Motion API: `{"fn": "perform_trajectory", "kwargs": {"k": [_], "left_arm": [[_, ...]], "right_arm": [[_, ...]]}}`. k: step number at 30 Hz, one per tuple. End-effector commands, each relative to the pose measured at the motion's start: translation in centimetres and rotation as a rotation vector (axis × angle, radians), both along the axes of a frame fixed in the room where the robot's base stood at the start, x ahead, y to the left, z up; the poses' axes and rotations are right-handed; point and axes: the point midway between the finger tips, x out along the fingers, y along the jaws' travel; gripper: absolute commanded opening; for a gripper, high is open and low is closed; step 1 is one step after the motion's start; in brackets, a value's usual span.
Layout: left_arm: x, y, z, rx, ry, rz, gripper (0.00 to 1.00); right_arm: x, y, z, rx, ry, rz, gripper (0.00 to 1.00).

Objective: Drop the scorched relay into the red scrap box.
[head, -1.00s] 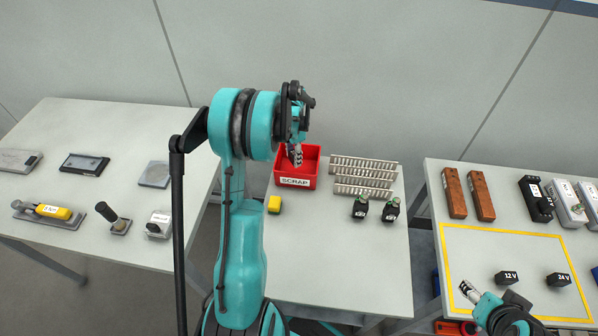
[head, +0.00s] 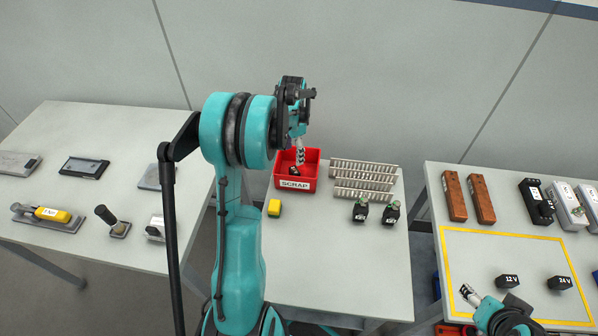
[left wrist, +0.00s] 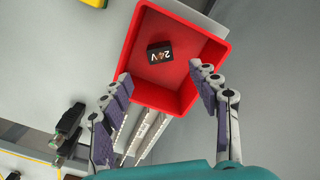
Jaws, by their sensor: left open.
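The red scrap box (head: 295,184), labelled SCRAP, stands at the back of the middle table. A small black relay marked 24 V, with a brownish mark on its label, lies on the box floor; it shows clearly in the left wrist view (left wrist: 160,55) and as a dark block in the head view (head: 294,170). My left gripper (head: 299,158) is over the box, pointing down. In the left wrist view its fingers (left wrist: 163,75) are spread wide, with nothing between them, apart from the relay. My right gripper (head: 467,291) is at the right table's near edge; its jaw gap is unclear.
A slotted grey duct (head: 364,175) lies right of the box, with two black devices (head: 375,211) in front. Two relays (head: 508,281) stand in the yellow-outlined area at right. The middle table's front is clear.

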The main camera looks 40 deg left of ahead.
Motion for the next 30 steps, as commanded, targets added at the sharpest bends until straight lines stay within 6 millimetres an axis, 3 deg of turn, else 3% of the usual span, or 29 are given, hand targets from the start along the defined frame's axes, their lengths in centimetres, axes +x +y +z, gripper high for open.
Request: {"fn": "perform_trajectory", "kwargs": {"k": [6,12,30], "left_arm": [[0.0,0.0,4.8,0.000,0.000,0.000,0.61],[0.0,0.0,7.3,0.000,0.000,0.000,0.61],[0.0,-0.2,8.0,0.001,-0.003,0.001,0.61]], "right_arm": [[0.0,0.0,0.0,0.000,0.000,0.000,0.58],[0.0,0.0,0.0,0.000,0.000,0.000,0.58],[0.0,0.0,0.0,0.000,0.000,0.000,0.58]]}}
